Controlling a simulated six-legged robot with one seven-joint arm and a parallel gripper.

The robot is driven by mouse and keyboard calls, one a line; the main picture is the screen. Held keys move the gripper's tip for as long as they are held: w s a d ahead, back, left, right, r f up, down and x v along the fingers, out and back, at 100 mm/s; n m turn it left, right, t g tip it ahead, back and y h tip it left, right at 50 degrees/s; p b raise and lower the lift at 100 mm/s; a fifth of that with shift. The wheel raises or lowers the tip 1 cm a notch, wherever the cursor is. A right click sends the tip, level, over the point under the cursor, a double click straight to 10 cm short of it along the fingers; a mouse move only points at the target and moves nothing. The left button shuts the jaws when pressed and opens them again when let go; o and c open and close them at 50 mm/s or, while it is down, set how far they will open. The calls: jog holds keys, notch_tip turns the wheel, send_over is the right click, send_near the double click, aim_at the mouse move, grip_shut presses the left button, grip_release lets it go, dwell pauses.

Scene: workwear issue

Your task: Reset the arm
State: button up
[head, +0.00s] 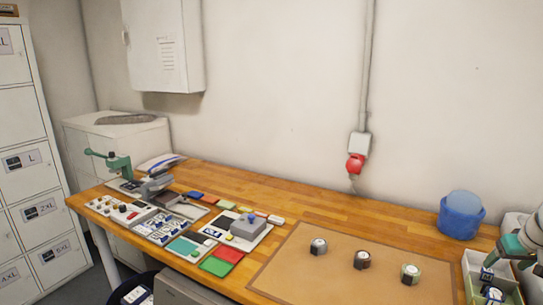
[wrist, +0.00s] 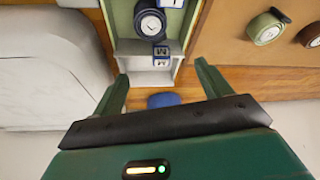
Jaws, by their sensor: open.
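My gripper (wrist: 162,72) is open, with its two green fingers spread wide and nothing held between them. It is above the end of a partitioned tray (wrist: 185,50). In the wrist view a dark round piece with a white dial-like top (wrist: 150,25) and blue cubes marked M (wrist: 161,52) lie in the tray. In the head view part of my green and white arm shows at the right edge, over the same tray (head: 471,268); the fingertips are not clear there.
A brown mat (head: 300,280) holds three rolled pieces with pale round tops (head: 362,260). A blue bucket (head: 461,217) stands behind the tray. Boards with small parts (head: 170,225) and a green hand press (head: 118,165) crowd the table's left. Bare wood (head: 340,212) runs along the wall.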

jog(key=s+a+r, duration=0.2)
jog(key=a+r, duration=0.1)
jog(key=a, duration=0.7)
jog(key=s+a+r+n, duration=0.1)
jog(key=a+r, duration=0.3)
jog(key=a, duration=0.5)
jog(key=s+a+r, duration=0.2)
jog(key=a+r, duration=0.1)
jog(key=a, duration=0.7)
jog(key=s+a+f, duration=0.2)
jog(key=s+a, duration=0.7)
jog(key=s+a+f+n+t, duration=0.1)
jog(key=s+a+f, duration=0.1)
jog(key=s+a, duration=0.7)
jog(key=shift+s+y, duration=0.2)
jog(key=shift+y, duration=0.2)
